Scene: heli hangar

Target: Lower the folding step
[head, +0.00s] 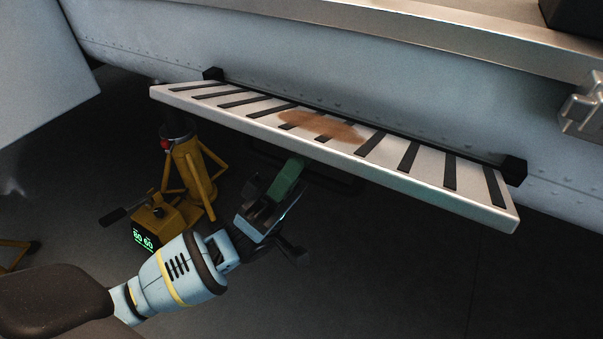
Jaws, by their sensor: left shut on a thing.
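The folding step (430,185) is a pale metal panel with black grip strips and a brown stain. It is hinged along a black bar on the grey-blue fuselage and stands out from it, roughly level. My left gripper (278,198) is below the step's front edge, left of its middle. It is shut on a green piece (287,180) whose upper end reaches up close to the step's underside. I cannot tell whether the green piece is joined to the step. My right gripper is not in view.
A yellow jack stand (190,170) with a lever and a green-lit display stands on the dark floor, left of my left gripper. A metal bracket (583,108) sits on the fuselage at the right. The floor below the step at the right is clear.

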